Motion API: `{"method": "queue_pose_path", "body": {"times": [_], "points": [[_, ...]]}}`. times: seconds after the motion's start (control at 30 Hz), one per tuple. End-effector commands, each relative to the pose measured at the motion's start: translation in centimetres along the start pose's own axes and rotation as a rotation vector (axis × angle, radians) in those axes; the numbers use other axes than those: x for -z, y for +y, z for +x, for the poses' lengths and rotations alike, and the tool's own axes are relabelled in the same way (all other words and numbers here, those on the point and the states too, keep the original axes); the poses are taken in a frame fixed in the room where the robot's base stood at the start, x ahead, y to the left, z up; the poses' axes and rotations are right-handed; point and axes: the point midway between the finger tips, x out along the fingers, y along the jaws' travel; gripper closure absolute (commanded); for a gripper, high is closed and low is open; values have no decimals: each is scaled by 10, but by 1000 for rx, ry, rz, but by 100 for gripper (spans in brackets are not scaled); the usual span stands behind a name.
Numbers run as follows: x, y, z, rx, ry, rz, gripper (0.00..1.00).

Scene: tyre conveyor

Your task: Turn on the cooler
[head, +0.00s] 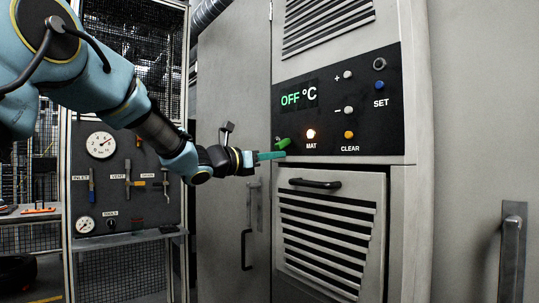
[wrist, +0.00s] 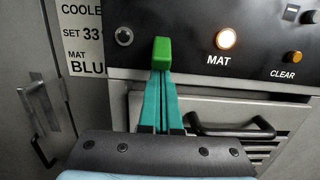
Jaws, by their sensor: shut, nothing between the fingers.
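The cooler's black control panel (head: 375,120) is on the grey cabinet in the head view; its display (head: 298,96) reads "OFF °C". A green switch (head: 282,143) sits at the panel's lower left, and it also shows in the wrist view (wrist: 161,52). The MAT lamp (head: 311,134) glows warm white. My gripper (head: 282,155) is shut and empty, with teal fingers. Its tips lie at the lower end of the green switch in the wrist view (wrist: 160,73). I cannot tell whether they touch it.
The panel also has plus and minus buttons, a SET button (head: 379,85) and a CLEAR button (head: 349,135). A louvred door with a black handle (head: 315,183) is below. A label (wrist: 81,38) partly reading "SET 33" and "MAT BLU" is left of the panel. A gauge board (head: 125,180) stands further left.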

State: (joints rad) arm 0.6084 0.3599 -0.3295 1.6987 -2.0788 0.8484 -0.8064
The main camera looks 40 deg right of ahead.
Motion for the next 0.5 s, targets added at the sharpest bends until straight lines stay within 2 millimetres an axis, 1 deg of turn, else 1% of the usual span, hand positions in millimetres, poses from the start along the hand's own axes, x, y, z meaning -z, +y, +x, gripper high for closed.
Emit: {"method": "queue_pose_path", "body": {"times": [0.27,0.5], "points": [[0,0,0,0,1,0,100],[-6,0,-1,0,38,-1,100]]}}
